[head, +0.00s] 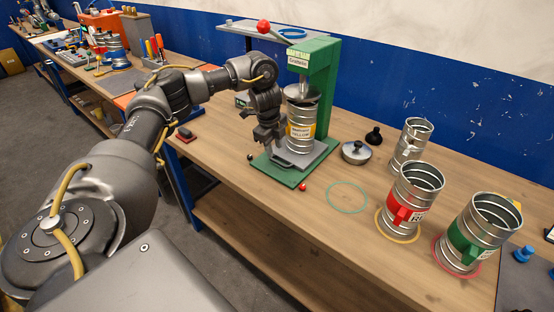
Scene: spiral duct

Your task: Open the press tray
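The green press (321,90) stands on the bench with a red-knobbed lever at its top. Its grey press tray (312,155) lies on the green base, with a handle (282,163) at its front left edge. A silver spiral duct with a yellow label (300,128) stands upright on the tray, under the press head. My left gripper (266,141) points down just left of the duct, above the tray's handle end. Its fingers look apart with nothing between them; contact with the handle cannot be made out. My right gripper is not in view.
A red-tagged duct (417,191) and a green-tagged duct (488,226) stand in coloured rings at right, with a plain duct (416,137) behind. A metal lid (356,152) and black knob (374,136) sit right of the press. An empty green ring (347,197) marks free bench.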

